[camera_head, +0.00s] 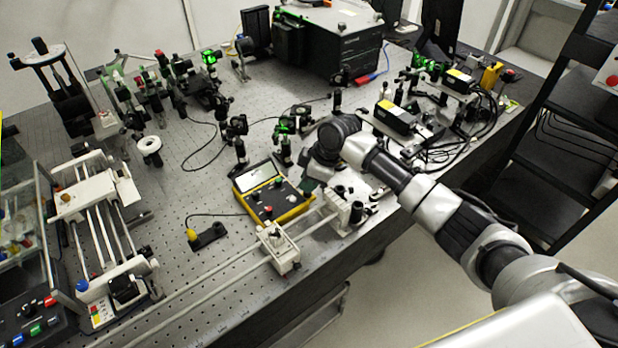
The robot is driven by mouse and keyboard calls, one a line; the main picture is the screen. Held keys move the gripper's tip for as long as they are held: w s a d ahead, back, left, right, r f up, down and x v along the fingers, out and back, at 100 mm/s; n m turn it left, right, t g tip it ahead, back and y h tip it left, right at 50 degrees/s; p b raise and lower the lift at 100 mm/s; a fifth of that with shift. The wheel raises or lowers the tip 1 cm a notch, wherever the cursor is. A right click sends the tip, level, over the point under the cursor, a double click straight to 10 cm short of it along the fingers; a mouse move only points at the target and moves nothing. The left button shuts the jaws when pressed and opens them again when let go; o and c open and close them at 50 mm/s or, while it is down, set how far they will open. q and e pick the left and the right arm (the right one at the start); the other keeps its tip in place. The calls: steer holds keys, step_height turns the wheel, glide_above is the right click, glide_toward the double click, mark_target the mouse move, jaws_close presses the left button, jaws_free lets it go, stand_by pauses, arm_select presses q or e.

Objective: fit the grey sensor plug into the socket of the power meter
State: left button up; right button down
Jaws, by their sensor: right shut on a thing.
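The power meter (272,192), a black box with a yellow edge, a pale display and several knobs, lies on the optical bench near its middle. My right gripper (311,180) is just right of the meter, low over the bench and pointing down. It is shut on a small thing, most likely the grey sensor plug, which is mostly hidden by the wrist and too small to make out. I cannot see the socket clearly, and the plug looks apart from it as far as I can tell. My left gripper is not in view.
A white rail carriage (278,249) stands in front of the meter, with a white end block (347,214) on the right. A small black block (208,236) with a yellow-ended cable lies left. Optics posts (285,150) stand close behind. The perforated bench left of the meter is mostly clear.

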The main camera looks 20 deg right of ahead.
steer(key=shift+f, duration=0.55)
steer(key=shift+s+f, duration=0.2)
steer(key=shift+f, duration=0.1)
stand_by(1.3)
steer(key=c, duration=1)
jaws_free()
steer(key=shift+r, duration=0.15)
steer(key=shift+w+d+r, duration=0.1)
steer(key=shift+d+r, duration=0.05)
steer(key=shift+r, duration=0.1)
steer(key=b+v, duration=0.1)
steer(key=v, duration=0.9)
steer(key=shift+r, duration=0.2)
steer(key=shift+f, duration=0.1)
